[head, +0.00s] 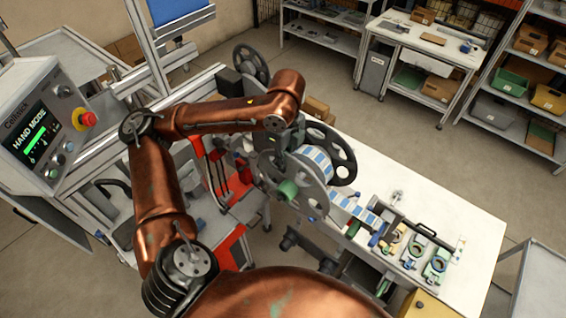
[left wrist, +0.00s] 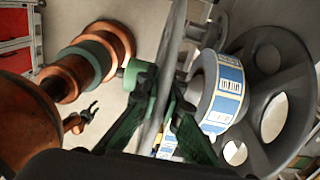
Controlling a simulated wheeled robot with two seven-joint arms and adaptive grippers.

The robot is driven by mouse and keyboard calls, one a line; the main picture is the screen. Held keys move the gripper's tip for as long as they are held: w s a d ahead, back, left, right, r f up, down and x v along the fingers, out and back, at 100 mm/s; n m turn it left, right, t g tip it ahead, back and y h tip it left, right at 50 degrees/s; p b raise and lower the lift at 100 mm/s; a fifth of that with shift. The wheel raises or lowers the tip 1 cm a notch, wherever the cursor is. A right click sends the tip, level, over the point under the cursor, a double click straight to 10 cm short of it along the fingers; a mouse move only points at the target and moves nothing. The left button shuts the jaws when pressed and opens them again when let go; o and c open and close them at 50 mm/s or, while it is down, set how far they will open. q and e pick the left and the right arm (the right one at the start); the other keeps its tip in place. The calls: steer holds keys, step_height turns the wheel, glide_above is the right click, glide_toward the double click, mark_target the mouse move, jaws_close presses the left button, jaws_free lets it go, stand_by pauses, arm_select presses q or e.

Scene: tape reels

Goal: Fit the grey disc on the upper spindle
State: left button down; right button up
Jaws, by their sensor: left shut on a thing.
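The grey disc (head: 314,197) stands upright at the reel machine, and my left gripper (head: 282,152) is shut on its rim from above. In the left wrist view the disc (left wrist: 168,66) is nearly edge-on between the green fingers of my left gripper (left wrist: 166,125). A green cylinder (head: 288,190) sticks out at the disc's centre on the near side. It also shows in the left wrist view (left wrist: 132,71). Behind the disc are a blue-and-white label roll (head: 318,161) and a dark spoked reel (head: 342,158). Whether the disc is seated on the spindle cannot be told.
Another dark reel (head: 251,66) stands at the machine's back left. A white bench (head: 440,197) right of the machine carries several coloured fixtures (head: 413,250). A control panel (head: 40,125) stands at the left. Shelves line the back, with open floor before them.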

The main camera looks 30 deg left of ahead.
arm_select(q)
steer(key=w+p, duration=0.1)
steer(key=w, duration=0.1)
steer(key=w+p, duration=0.1)
steer(key=w, duration=0.1)
steer(key=shift+d+p, duration=0.2)
steer(key=shift+p, duration=0.2)
steer(key=shift+s, duration=0.1)
steer(key=shift+w+p, duration=0.5)
steer(key=shift+p, duration=0.2)
